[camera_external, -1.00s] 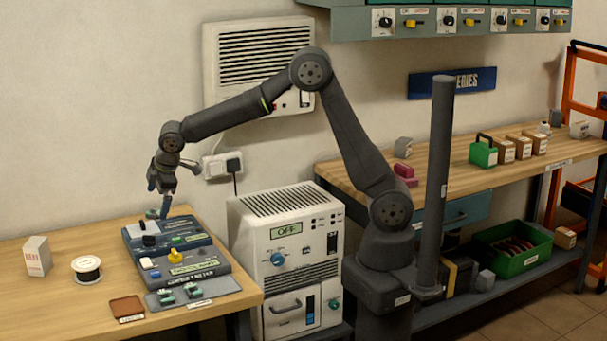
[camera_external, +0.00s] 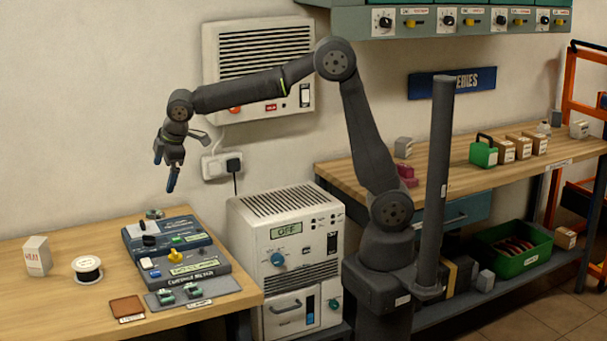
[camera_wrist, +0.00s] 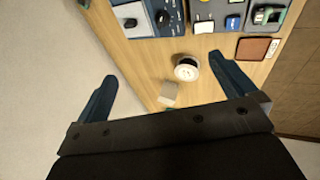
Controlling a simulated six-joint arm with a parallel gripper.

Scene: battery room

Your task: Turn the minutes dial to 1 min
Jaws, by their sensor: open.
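A white cabinet (camera_external: 290,245) stands on the floor-level stand between the table and my base. It has a display (camera_external: 286,230) reading OFF, a blue dial (camera_external: 278,259) and a teal knob (camera_external: 334,305) lower right. Dial labels are too small to read, so I cannot tell which is the minutes dial. My gripper (camera_external: 165,171) is open and empty, in the air above the back of the table, left of the cabinet and well away from its dials. In the wrist view my gripper (camera_wrist: 162,68) has spread fingers with nothing between them; the cabinet is not visible there.
The wooden table (camera_external: 50,300) holds two panel devices with knobs, a white box (camera_external: 37,256), a wire spool (camera_external: 87,269) and a brown wallet-like item (camera_external: 126,308). A small green-grey part (camera_external: 154,213) lies at the back. A wall plug (camera_external: 233,167) and heater (camera_external: 262,65) are behind.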

